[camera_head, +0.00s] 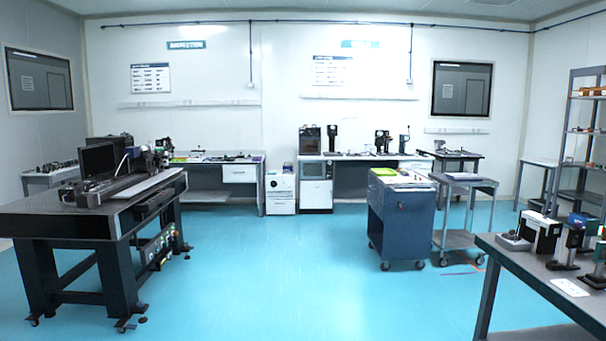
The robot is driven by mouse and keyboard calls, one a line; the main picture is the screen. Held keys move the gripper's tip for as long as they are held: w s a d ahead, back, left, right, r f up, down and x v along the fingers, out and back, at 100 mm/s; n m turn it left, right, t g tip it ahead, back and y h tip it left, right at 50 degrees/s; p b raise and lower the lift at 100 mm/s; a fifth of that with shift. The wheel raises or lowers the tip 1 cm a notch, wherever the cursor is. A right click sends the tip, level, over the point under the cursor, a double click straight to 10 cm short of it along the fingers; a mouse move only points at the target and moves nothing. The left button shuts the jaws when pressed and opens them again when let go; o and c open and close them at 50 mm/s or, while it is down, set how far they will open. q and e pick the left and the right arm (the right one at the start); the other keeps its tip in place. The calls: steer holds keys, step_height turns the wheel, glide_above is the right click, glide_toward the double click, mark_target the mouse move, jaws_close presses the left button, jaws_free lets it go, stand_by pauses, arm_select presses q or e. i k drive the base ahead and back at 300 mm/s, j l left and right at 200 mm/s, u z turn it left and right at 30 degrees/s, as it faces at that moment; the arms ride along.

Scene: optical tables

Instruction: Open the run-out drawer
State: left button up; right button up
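Which drawer is the run-out drawer cannot be told; no readable label shows. A white drawer front (239,173) hangs under the back-left bench and looks shut. A white drawer unit (280,193) stands on the floor beside that bench, also looking shut. A dark blue wheeled cabinet (405,222) stands right of centre; its drawer fronts cannot be made out clearly. A dark drawer-like box (158,203) sits under the top of the black optical table (60,222) on the left. Neither of my grippers is in view.
Open blue floor (260,265) fills the middle. A grey cart (466,184) stands beside the blue cabinet. A dark table (530,270) with instruments juts in at the lower right, near a shelf rack (568,135). The back-right bench (350,158) holds several instruments.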

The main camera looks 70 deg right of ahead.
mark_target(232, 173)
steer(key=z, duration=2.2)
steer(key=i, duration=9.9)
steer(key=j, duration=0.2)
